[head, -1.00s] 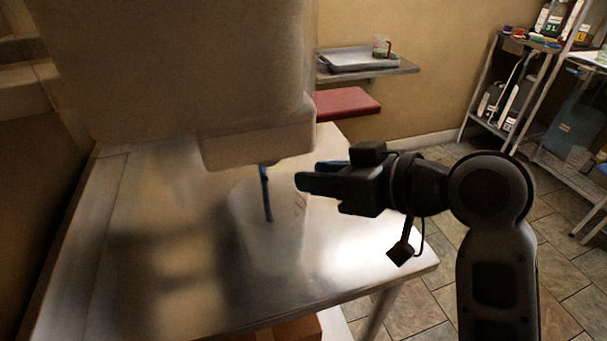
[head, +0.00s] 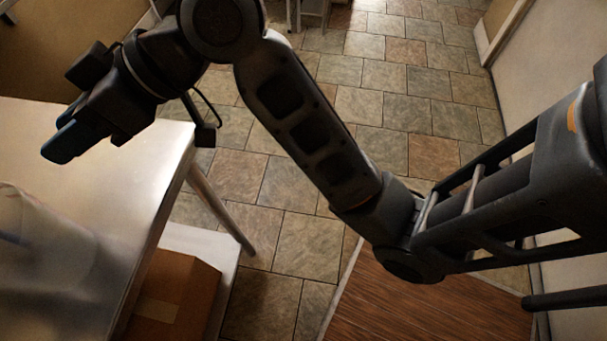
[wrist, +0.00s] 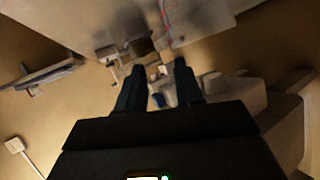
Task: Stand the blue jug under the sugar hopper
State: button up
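A translucent jug (head: 40,240) stands on the metal table (head: 120,165) at the left edge of the head view, partly cut off. Its blue handle is not clearly seen there. My gripper (head: 55,150) is over the table beyond the jug and apart from it. In the wrist view the two fingers of my gripper (wrist: 160,85) are spread with nothing held between them. A pale blurred surface with pink marks (wrist: 165,15) at the top of that view looks like the jug's side. The sugar hopper is outside the head view, and I cannot tell it surely in the wrist view.
A cardboard box (head: 170,295) sits on a low shelf (head: 205,245) under the table's right side. Tiled floor (head: 300,190) lies open to the right of the table. A brown wooden surface (head: 420,310) is at the bottom. A pale wall (head: 550,80) stands at the right.

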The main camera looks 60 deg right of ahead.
jog(key=s+d+f+m+t+h, duration=0.2)
jog(key=s+d+f+m+h, duration=0.15)
jog(key=s+f, duration=0.35)
jog(key=s+d+f+m+t+h, duration=0.2)
jog(key=s+d+f+m+h, duration=0.1)
jog(key=s+d+f, duration=0.3)
jog(key=s+d+r+h, duration=0.1)
jog(key=s, duration=0.9)
jog(key=s+r+t+h, duration=0.1)
jog(key=s+h, duration=0.1)
jog(key=s, duration=0.7)
jog(key=shift+s+d+r, duration=0.35)
jog(key=shift+s+d, duration=0.05)
